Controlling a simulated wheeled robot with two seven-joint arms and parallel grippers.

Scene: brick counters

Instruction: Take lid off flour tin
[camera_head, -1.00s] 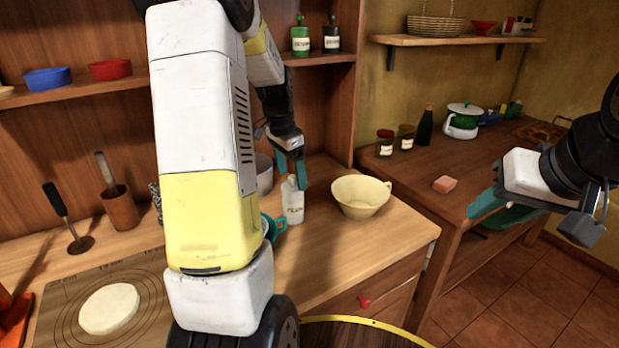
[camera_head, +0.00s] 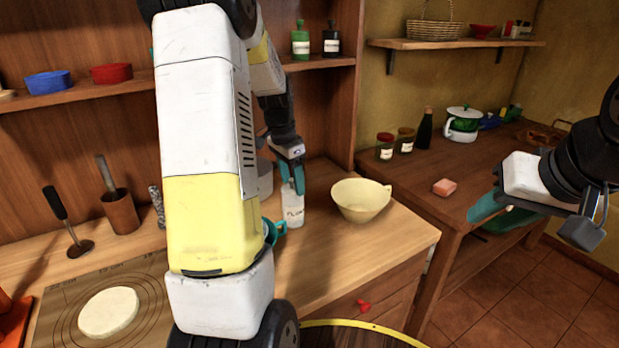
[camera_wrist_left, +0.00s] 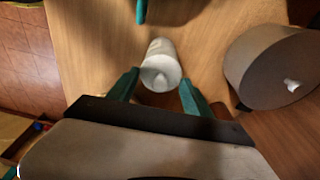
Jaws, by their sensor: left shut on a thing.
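I cannot see a gap between lid and tin. My right gripper (camera_head: 497,208) hangs at the right by the side counter, its teal fingers apart and empty.
A cream bowl (camera_head: 360,200) stands right of the tin. A larger grey canister (camera_wrist_left: 275,67) is close by, partly behind my arm in the head view. The counter's front right is clear.

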